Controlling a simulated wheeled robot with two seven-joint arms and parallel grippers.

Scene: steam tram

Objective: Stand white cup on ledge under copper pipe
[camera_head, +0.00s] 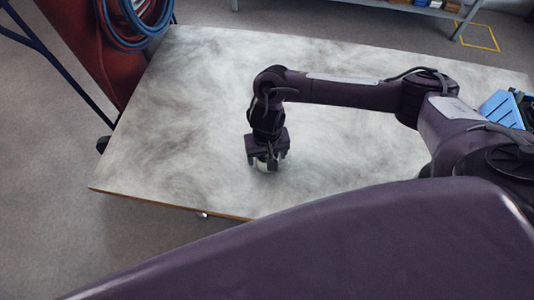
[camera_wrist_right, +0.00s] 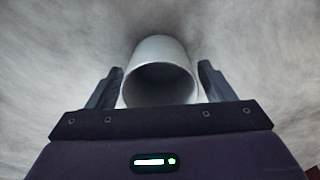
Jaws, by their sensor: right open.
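A white cup (camera_wrist_right: 160,52) stands between the two fingers of my right gripper (camera_wrist_right: 160,88) in the right wrist view, its open mouth facing the camera. The fingers are spread, one on each side of the cup, with a small gap at least on the right. In the head view my right gripper (camera_head: 268,160) points down at the table, and a bit of the white cup (camera_head: 264,167) shows below it; the gripper hides the rest. I do not see a ledge or a copper pipe in either view. My left gripper is not in view.
The smudged grey-white table (camera_head: 190,110) is otherwise largely clear. A blue crate (camera_head: 502,108) is at its right edge. A red panel with coiled hoses (camera_head: 135,20) stands beyond the left corner. A shelf (camera_head: 400,8) with small boxes is at the back.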

